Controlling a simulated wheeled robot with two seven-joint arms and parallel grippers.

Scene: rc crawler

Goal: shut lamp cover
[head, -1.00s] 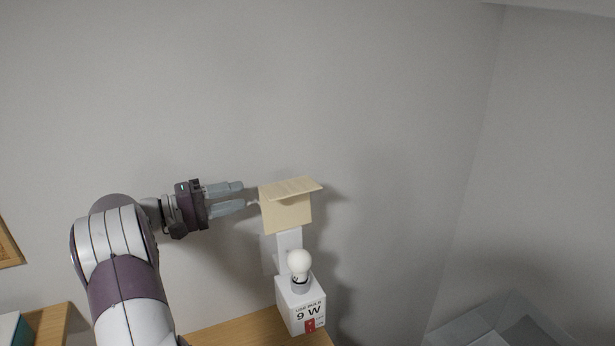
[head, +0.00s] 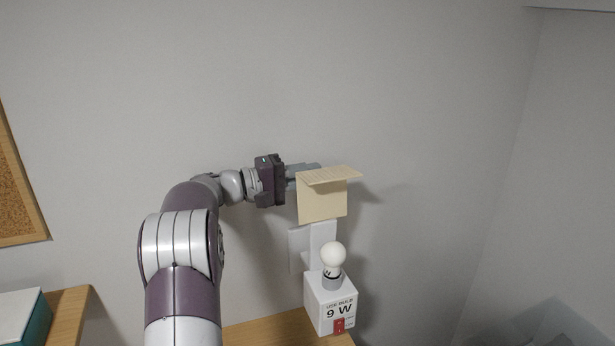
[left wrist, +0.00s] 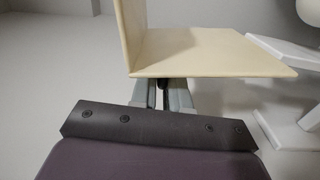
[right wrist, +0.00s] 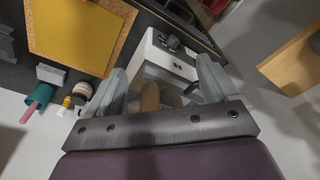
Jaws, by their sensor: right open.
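The lamp cover (head: 322,203) is a cream folded piece above the lamp, with one upright panel and one flap jutting out at its top. The lamp has a white bulb (head: 333,255) on a white box (head: 331,303) marked 9 W, with a red switch (head: 339,326). My left gripper (head: 303,172) is at the cover's upper left, its fingers reaching behind the flap. In the left wrist view the cover (left wrist: 210,52) hides the fingertips; the fingers are close together, but their closure is unclear. My right gripper (right wrist: 165,90) is open, away from the lamp.
The lamp box stands on a wooden surface (head: 270,330) against a grey wall. A corkboard (head: 18,190) hangs at left above a teal and white box (head: 22,318). The right wrist view shows a yellow board (right wrist: 80,35) and a teal cup (right wrist: 45,92).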

